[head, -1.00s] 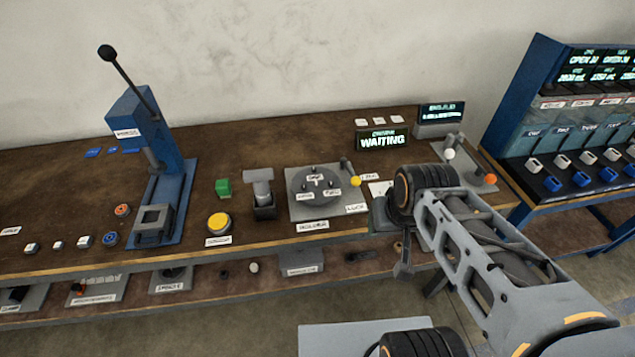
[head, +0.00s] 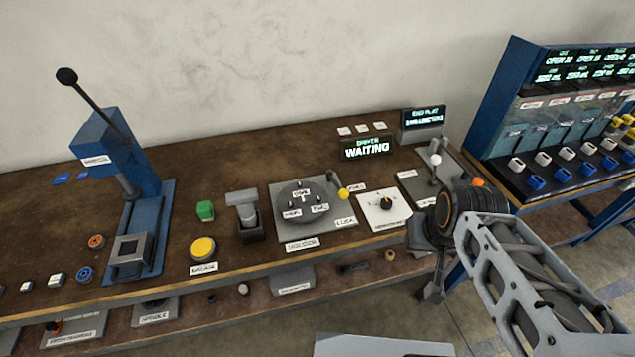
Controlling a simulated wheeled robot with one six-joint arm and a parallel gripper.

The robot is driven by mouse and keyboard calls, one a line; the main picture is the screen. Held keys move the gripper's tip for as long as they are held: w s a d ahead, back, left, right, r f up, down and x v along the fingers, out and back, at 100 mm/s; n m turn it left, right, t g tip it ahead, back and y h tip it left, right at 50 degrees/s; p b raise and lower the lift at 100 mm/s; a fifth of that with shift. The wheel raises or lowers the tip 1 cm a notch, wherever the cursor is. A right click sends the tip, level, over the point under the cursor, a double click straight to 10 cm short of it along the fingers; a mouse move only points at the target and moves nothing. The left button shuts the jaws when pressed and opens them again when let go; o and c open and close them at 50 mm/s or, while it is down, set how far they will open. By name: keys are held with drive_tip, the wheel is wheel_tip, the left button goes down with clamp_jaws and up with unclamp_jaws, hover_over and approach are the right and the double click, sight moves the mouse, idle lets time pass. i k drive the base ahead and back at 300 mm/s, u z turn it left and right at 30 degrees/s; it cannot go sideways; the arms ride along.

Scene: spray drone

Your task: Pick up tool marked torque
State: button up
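I cannot make out a label reading torque in the head view. A grey T-shaped tool (head: 242,205) stands upright in a dark holder (head: 250,232) on the bench. A dark elongated tool (head: 352,268) lies on the lower shelf, its marking unreadable. My gripper (head: 432,288) hangs at the bench's front edge, right of the white dial plate and well right of the T-shaped tool. It is partly hidden by my wrist, and I see nothing held in it. Its opening is unclear.
The brown bench (head: 300,145) carries a blue lever press (head: 115,150), a yellow button (head: 203,248), a round holder plate (head: 305,205), a white dial plate (head: 388,211) and a WAITING screen (head: 367,147). A blue rack (head: 497,95) stands at right. The back of the bench is mostly clear.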

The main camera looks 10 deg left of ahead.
sight(243, 200)
drive_tip(key=z, duration=0.1)
drive_tip(key=k, duration=0.55)
drive_tip(key=u, duration=0.8)
drive_tip(key=i, duration=0.5)
